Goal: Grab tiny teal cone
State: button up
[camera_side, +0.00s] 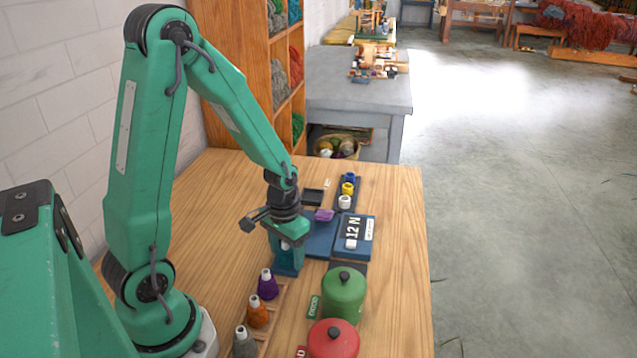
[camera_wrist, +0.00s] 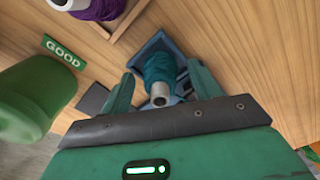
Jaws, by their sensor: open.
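The small teal cone (camera_wrist: 160,70), with a pale tip, stands in a blue holder (camera_wrist: 178,45) in the wrist view. My gripper (camera_wrist: 160,76) is open, with one green finger on each side of the cone. Gaps show between the cone and both fingers, so it is not gripped. In the side view my gripper (camera_side: 288,248) is low over the table at the blue holder (camera_side: 287,268). The teal cone is mostly hidden there by the gripper.
A rack with purple (camera_side: 268,286), orange (camera_side: 257,312) and grey (camera_side: 244,343) cones stands in front. A green lidded pot (camera_side: 343,294), marked GOOD, and a red pot (camera_side: 333,341) stand to the right. A blue scale (camera_side: 358,238) and several small spools lie behind.

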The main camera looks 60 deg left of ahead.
dwell(0.3)
jog(key=c, duration=1.1)
jog(key=shift+o, duration=0.2)
jog(key=shift+r, duration=0.1)
jog(key=shift+r, duration=1)
jog(key=shift+w+r, duration=0.1)
jog(key=shift+r, duration=0.85)
jog(key=s+d+r, duration=0.3)
jog(key=d+r, duration=0.4)
jog(key=d, duration=0.4)
jog(key=shift+s, duration=0.15)
jog(key=shift+d, duration=0.1)
jog(key=shift+r, duration=0.15)
